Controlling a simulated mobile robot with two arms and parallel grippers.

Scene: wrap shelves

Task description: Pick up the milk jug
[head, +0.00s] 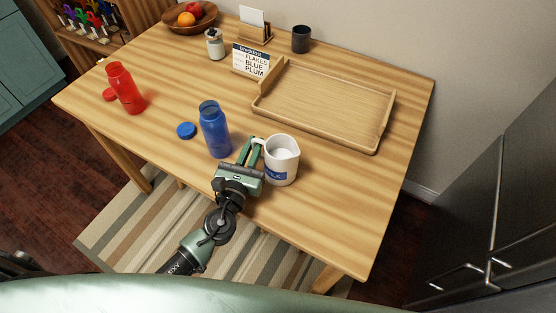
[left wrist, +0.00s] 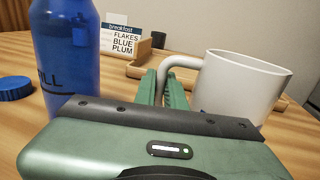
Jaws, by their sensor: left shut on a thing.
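The milk jug (head: 282,161) is a white jug with a blue label, upright on the wooden table near its front edge. It also shows in the left wrist view (left wrist: 242,84), with its handle (left wrist: 180,64) toward the left. My left gripper (head: 256,146) is at the jug's left side, its green fingers shut on the handle. In the left wrist view the fingers (left wrist: 164,88) meet the handle's lower part. I cannot tell whether the jug's base is touching the table. My right gripper is not in view.
A blue bottle (head: 214,130) stands close left of the gripper, its blue cap (head: 186,130) beside it. A red bottle (head: 126,90) stands farther left. A wooden tray (head: 325,103), empty, lies behind the jug, with a breakfast sign (head: 251,61) beside it. The table's right front is clear.

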